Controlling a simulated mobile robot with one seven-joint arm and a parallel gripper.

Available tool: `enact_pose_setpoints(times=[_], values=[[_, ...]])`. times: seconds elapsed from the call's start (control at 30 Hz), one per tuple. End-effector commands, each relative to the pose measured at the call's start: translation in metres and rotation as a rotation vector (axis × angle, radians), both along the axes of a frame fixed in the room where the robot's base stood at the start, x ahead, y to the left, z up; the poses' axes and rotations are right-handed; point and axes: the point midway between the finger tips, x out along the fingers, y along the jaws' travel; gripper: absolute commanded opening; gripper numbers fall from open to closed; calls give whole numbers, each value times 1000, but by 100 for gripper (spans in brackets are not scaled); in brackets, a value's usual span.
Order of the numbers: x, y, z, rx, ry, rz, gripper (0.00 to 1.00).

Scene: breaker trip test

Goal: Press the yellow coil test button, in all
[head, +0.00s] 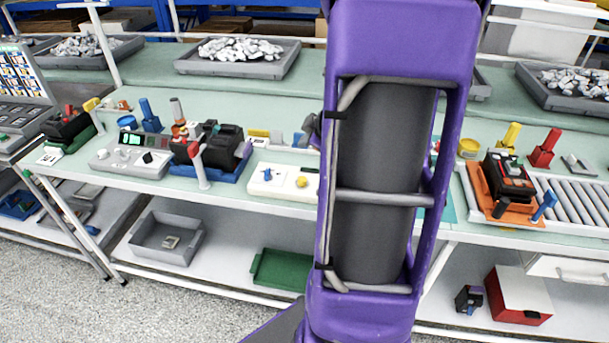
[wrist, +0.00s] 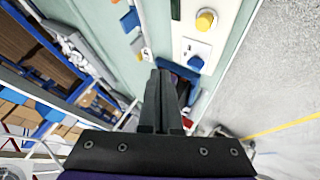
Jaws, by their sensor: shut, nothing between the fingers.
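The yellow coil test button (head: 302,182) sits on a white box (head: 281,191) at the front of the bench, just left of my arm in the head view. A blue knob (head: 267,175) is on the same box. In the wrist view the yellow button (wrist: 206,20) is at the top, right of centre, with the blue knob (wrist: 196,64) below it. My gripper (wrist: 163,76) is shut and empty, its fingers pointing up the picture. Its tips show left of and below the button, apart from it in the picture; their height above the bench is unclear.
A black breaker on a blue base (head: 225,165) and a grey control box with a display (head: 130,157) stand left of the white box. A red-handled lever (head: 198,165) rises between them. My arm hides the bench middle. Bins of metal parts (head: 238,57) stand behind.

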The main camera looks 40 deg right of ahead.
Motion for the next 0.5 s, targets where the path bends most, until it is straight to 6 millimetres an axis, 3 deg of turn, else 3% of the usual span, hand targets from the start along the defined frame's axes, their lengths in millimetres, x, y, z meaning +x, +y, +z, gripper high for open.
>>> enact_pose_setpoints(times=[0.27,0.5], values=[[0,0,-1,-1,0,1,0],[0,0,-22,3,2,1,0]])
